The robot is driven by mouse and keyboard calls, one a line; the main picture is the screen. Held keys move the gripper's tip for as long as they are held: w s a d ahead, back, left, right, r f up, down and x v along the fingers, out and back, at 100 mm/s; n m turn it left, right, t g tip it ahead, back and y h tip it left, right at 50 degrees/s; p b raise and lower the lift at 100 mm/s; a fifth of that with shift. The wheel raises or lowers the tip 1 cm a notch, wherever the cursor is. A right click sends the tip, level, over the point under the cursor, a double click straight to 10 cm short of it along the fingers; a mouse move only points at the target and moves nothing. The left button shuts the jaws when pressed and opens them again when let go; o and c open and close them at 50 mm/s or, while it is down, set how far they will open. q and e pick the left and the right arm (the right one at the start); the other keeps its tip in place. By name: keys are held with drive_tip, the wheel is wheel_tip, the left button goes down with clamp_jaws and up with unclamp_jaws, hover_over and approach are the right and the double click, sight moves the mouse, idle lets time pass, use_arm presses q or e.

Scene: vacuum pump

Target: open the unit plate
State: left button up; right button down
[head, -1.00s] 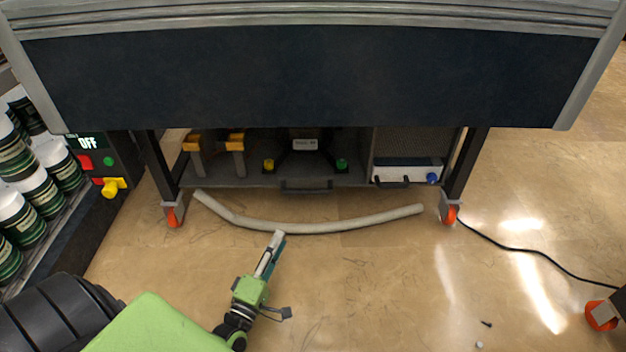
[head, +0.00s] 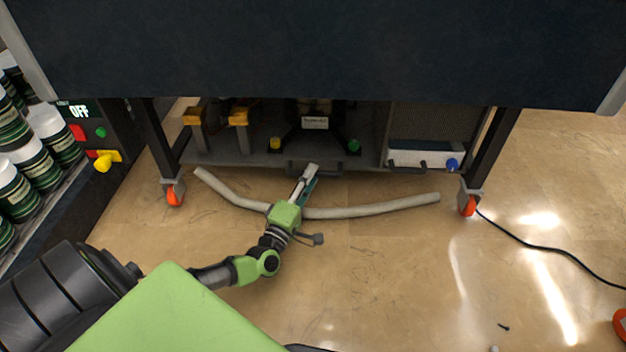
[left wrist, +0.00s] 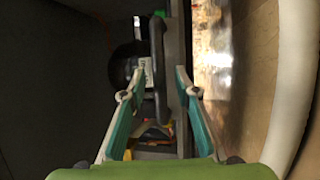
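The unit plate (head: 255,158) is a grey shelf low under the bench, with a dark bar handle (head: 332,170) on its front edge. In the left wrist view the handle (left wrist: 158,75) is an upright dark bar along the grey plate edge (left wrist: 180,110). My left gripper (head: 308,170) is at the handle in the head view. In the left wrist view its teal-and-white fingers (left wrist: 160,72) are apart, with the handle lying between the fingertips or just beyond them. No contact shows. My right gripper is not in view.
A pale hose (head: 375,209) lies on the floor under my left arm. A black pump unit (head: 314,123) with yellow and green knobs stands on the plate. A white-and-blue box (head: 425,154) with its own handle is to the right. Bench legs with orange casters (head: 467,204) flank the opening.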

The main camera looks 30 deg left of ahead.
use_arm(q)
drive_tip(key=shift+x, duration=1.05)
clamp_jaws()
drive_tip(key=shift+s, duration=0.1)
